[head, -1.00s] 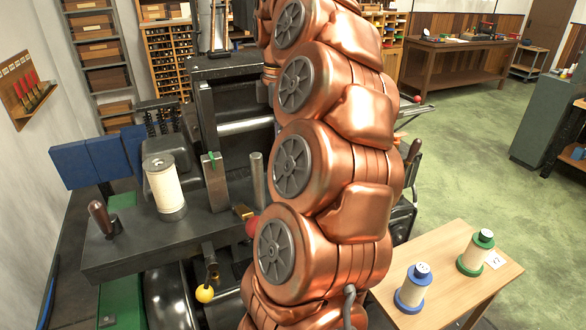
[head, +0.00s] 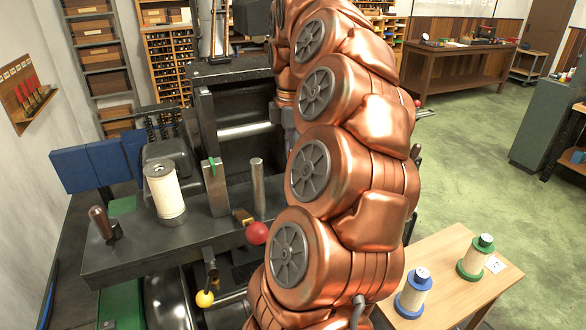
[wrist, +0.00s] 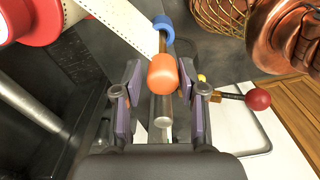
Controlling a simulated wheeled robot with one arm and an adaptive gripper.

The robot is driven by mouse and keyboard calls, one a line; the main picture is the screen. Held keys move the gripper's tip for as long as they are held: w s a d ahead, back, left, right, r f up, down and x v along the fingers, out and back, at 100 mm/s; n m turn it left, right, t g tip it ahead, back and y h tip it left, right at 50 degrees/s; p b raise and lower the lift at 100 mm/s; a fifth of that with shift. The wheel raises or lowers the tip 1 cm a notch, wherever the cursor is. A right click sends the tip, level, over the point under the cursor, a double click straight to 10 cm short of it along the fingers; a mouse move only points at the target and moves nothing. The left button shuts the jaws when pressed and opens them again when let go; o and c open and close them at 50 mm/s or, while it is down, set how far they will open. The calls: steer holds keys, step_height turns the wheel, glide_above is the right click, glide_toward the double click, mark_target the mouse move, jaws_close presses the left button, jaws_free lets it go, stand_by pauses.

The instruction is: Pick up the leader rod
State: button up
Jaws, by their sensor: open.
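In the wrist view, a metal rod (wrist: 164,108) with a rounded orange grip and a blue collar at its far end lies between the fingers; it looks like the leader rod. My gripper (wrist: 159,77) is open, with one purple-padded finger on each side of the orange grip. Gaps show between both pads and the grip, so it does not appear to be held. In the head view my copper arm hides the rod, and the fingers cannot be made out there.
In the wrist view, a red spool (wrist: 38,18) with punched paper tape (wrist: 122,20) is at upper left, a red ball knob (wrist: 258,99) at right. In the head view, a wooden table (head: 440,262) carries a blue spool (head: 413,293) and a green spool (head: 475,257).

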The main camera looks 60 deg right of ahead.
steer(key=shift+f+p, duration=0.6)
steer(key=shift+f, duration=1.55)
jaws_close()
